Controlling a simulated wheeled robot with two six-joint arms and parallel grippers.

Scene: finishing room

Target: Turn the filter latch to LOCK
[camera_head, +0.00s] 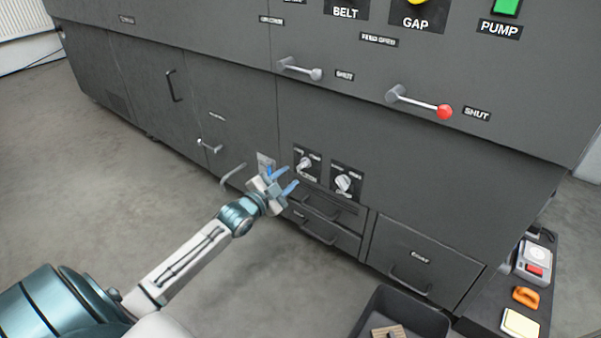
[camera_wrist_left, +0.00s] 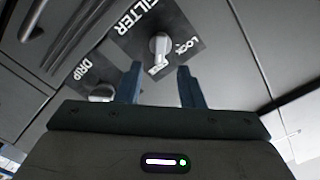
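The filter latch (camera_head: 305,164) is a small light lever on a dark plate, the left of two low plates in the head view. In the wrist view the latch (camera_wrist_left: 159,46) has its narrow end towards a partly covered label, not towards the word LOCK on its right. My left gripper (camera_head: 287,178) is in front of the cabinet, just left of and below the latch. In the wrist view its blue fingers (camera_wrist_left: 160,75) are apart and empty, with the latch seen beyond the gap. I see no contact. My right gripper is out of view.
The DRIP knob (camera_head: 343,183) is close on the right. Drawers (camera_head: 318,230) with protruding handles lie below. Two levers (camera_head: 420,102) stick out higher up. A dark bin (camera_head: 376,300) stands at the front right. Open floor (camera_head: 80,190) lies to the left.

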